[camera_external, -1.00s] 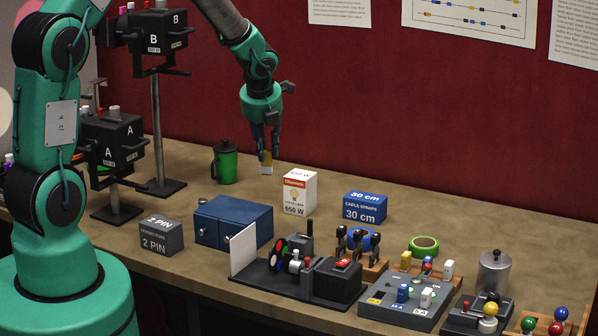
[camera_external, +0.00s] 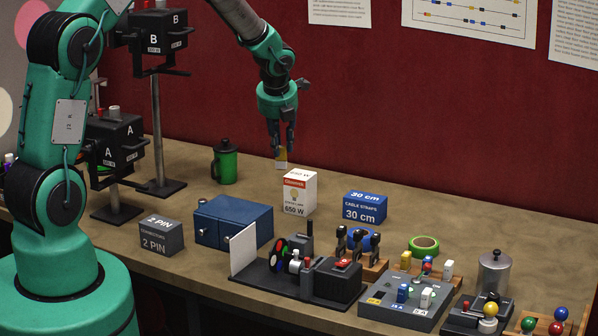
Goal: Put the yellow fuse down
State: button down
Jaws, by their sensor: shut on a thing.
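The yellow fuse (camera_external: 282,157) is between the fingertips of my gripper (camera_external: 281,149), with its pale lower end showing below them. My gripper points down and is shut on the fuse. The fuse is at the back of the table, behind the white lamp box marked 650 W (camera_external: 299,194). I cannot tell whether its lower end touches the table (camera_external: 330,183).
A green canister (camera_external: 225,163) stands to the left, and a blue cabinet (camera_external: 234,222) is in front. A blue cable straps box (camera_external: 365,207) stands to the right. The table between the canister and the lamp box is bare. The red wall is close behind.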

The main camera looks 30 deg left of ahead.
jog(key=w, duration=0.9)
jog(key=shift+w+d+f, duration=0.15)
jog(key=shift+d+f, duration=0.15)
jog(key=shift+f, duration=0.1)
jog(key=shift+f, duration=1.8)
jog(key=c, duration=1.5)
grip_release()
jog(key=v, duration=1.2)
